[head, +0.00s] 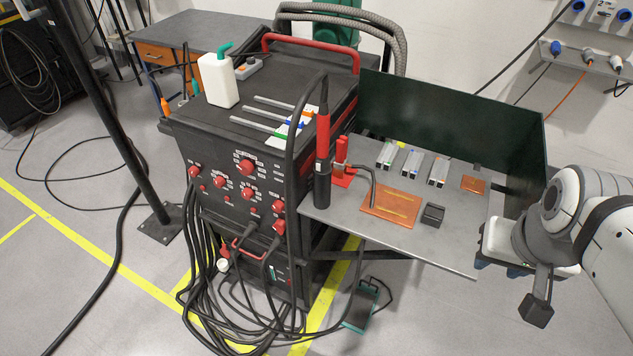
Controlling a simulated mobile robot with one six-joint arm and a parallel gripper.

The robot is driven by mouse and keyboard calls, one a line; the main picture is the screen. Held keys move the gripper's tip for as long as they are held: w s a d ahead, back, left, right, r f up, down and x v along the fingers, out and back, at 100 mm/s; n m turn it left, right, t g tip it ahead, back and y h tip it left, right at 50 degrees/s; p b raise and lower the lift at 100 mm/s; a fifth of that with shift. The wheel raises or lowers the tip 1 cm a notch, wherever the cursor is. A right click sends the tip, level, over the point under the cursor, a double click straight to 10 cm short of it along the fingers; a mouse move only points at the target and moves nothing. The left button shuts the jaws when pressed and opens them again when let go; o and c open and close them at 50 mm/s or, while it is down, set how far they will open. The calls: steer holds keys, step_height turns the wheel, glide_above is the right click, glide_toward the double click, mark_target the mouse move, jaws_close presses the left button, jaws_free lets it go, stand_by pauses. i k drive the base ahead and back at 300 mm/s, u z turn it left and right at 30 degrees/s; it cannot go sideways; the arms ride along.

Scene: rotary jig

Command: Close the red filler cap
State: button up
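A small red part (225,251), which looks like the filler cap, is low on the left front of the black welding cart. A round white ring, like a filler neck (222,265), shows just below it. The cap appears raised off the ring, but both are small and cables hang close by, so I cannot be sure. My gripper (500,268) is at the right, beyond the right edge of the side table and far from the cap. Dark bluish parts show under its white body. Its fingers are too unclear to tell open from shut.
The black welding cart (215,145) has several red knobs and a bundle of hanging cables (205,290) in front. A grey side table (455,255) with a dark green screen (450,110) stands between the cart and my arm. A black pole (105,130) stands left. Floor at front left is mostly clear.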

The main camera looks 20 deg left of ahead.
mark_target(224, 252)
steer(key=k, duration=2.05)
steer(key=u, duration=0.7)
steer(key=i, duration=1)
steer(key=u, duration=0.1)
steer(key=k, duration=1.2)
steer(key=z, duration=0.45)
steer(key=i, duration=1.7)
steer(key=u, duration=0.55)
